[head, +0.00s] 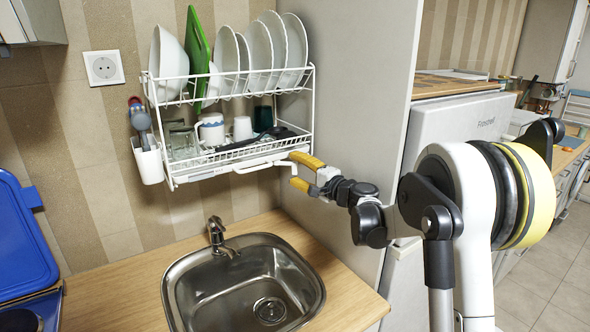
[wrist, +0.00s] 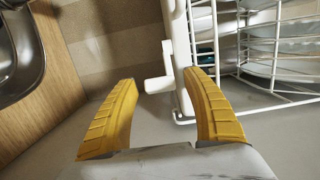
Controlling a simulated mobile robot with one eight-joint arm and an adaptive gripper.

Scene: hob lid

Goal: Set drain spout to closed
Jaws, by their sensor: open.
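The white drain spout (wrist: 158,80) is a small bent piece at the lower edge of the dish rack (head: 190,182), beside a long white bar (wrist: 178,60) in the wrist view. In the head view the white spout piece (head: 262,167) shows under the rack's front right, partly hidden near my fingers. My gripper (head: 297,172) is open, its yellow fingers pointing left at the rack's lower right corner. I cannot tell whether the right finger touches the bar.
The rack holds plates, a green board (head: 197,55), cups and glasses. A steel sink (head: 190,300) with a tap (head: 217,235) lies below in the wooden counter (head: 110,300). A grey panel (head: 345,100) stands close behind my gripper.

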